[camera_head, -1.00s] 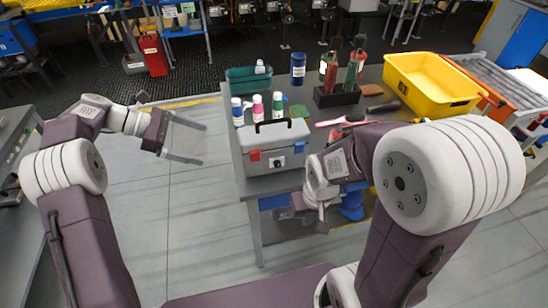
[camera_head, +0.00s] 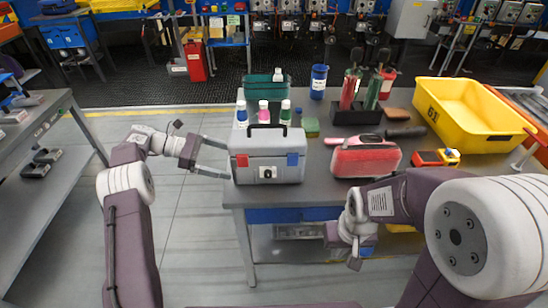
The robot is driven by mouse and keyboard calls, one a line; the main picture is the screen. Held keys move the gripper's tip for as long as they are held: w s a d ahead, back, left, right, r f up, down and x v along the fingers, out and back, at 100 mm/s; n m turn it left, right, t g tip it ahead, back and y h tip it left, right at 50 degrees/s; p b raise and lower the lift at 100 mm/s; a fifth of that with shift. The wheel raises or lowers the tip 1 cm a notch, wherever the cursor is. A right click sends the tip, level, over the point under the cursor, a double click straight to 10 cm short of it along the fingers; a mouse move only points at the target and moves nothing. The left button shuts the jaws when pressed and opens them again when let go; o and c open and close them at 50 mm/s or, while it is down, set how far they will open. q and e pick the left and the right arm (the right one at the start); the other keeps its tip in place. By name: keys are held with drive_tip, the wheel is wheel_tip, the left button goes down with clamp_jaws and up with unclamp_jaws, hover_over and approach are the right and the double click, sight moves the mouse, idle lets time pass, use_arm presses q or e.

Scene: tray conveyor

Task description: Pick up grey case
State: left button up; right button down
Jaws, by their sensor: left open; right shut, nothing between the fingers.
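The grey case (camera_head: 267,168) stands upright near the table's front left corner. It has a black handle on top, a red latch and a blue latch on its front. My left gripper (camera_head: 226,161) is open at the left side of the case. Its fingertips reach close to the case's left side, but I cannot tell if they touch. My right gripper (camera_head: 354,257) hangs low in front of the table's front edge, shut and empty, to the right of the case.
Behind the case stand several small bottles (camera_head: 264,110) and a teal bin (camera_head: 262,85). A yellow bin (camera_head: 465,105) is further right. The floor left of the table (camera_head: 175,215) is clear.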

sight(248, 144)
use_arm(q)
drive_tip(key=x, duration=0.3)
drive_tip(key=shift+d, duration=0.35)
drive_tip(key=x, duration=0.5)
drive_tip(key=shift+s+f+b, duration=0.1)
drive_tip(key=shift+f+b, duration=0.2)
drive_tip(key=shift+f, duration=0.05)
drive_tip(key=shift+c, duration=0.7)
drive_tip(key=shift+r, duration=0.1)
drive_tip(key=c, duration=2)
wheel_tip(248, 144, up, 10)
drive_tip(key=shift+p, duration=0.75)
drive_tip(key=shift+r+p, duration=0.15)
drive_tip(key=shift+p, duration=0.5)
drive_tip(key=shift+a, duration=0.1)
drive_tip(key=shift+f, duration=0.25)
